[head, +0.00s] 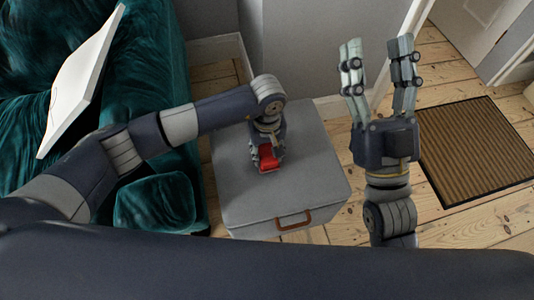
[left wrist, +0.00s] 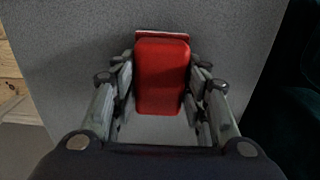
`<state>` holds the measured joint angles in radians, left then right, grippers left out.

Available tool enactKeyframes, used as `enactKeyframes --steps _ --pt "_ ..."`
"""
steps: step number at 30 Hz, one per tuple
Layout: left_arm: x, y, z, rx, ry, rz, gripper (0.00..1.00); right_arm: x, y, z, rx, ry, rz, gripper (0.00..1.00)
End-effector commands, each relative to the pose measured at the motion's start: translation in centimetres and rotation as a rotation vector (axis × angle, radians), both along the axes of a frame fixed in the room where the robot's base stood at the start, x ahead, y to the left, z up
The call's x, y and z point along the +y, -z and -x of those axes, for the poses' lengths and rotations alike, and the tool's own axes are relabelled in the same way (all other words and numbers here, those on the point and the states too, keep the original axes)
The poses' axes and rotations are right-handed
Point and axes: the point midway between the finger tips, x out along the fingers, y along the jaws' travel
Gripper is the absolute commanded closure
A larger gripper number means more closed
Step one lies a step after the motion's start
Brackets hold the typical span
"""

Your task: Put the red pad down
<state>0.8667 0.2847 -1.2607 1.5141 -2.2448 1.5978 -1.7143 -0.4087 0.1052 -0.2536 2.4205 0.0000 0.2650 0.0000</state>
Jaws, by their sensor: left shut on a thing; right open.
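The red pad (head: 268,158) is at my left gripper (head: 266,150), over the top of a grey box-like cabinet (head: 290,190). In the left wrist view the red pad (left wrist: 162,75) sits between the two fingers of my left gripper (left wrist: 165,100), which are shut on it. I cannot tell whether the pad touches the grey top (left wrist: 80,60). My right gripper (head: 378,75) is open and empty, raised with its fingers pointing up, to the right of the cabinet.
A teal sofa (head: 155,205) with a white flat board (head: 82,80) stands left of the cabinet. A brown striped mat (head: 475,150) lies on the floorboards at the right. The cabinet has a brown handle (head: 293,221). Its top is otherwise clear.

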Motion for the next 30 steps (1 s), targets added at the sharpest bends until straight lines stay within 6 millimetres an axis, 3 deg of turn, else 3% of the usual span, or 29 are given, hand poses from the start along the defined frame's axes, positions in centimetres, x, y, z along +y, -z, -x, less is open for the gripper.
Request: enactKeyframes --steps 5,26,27,30 --pt "-0.1 0.9 0.0 -0.001 0.001 0.001 0.78 -0.1 -1.1 1.1 -0.076 -0.004 -0.023 0.47" --pt "0.0 1.1 0.0 -0.002 0.001 0.000 0.78 -0.3 -1.8 2.1 -0.139 -0.007 -0.041 0.47" --pt "0.0 1.2 0.0 -0.002 0.001 -0.001 0.57 -0.3 -1.9 2.2 -0.144 -0.007 -0.042 0.47" --pt "0.0 1.1 0.0 -0.001 0.001 0.000 0.39 -0.3 -2.0 2.2 -0.149 -0.007 -0.044 0.47"
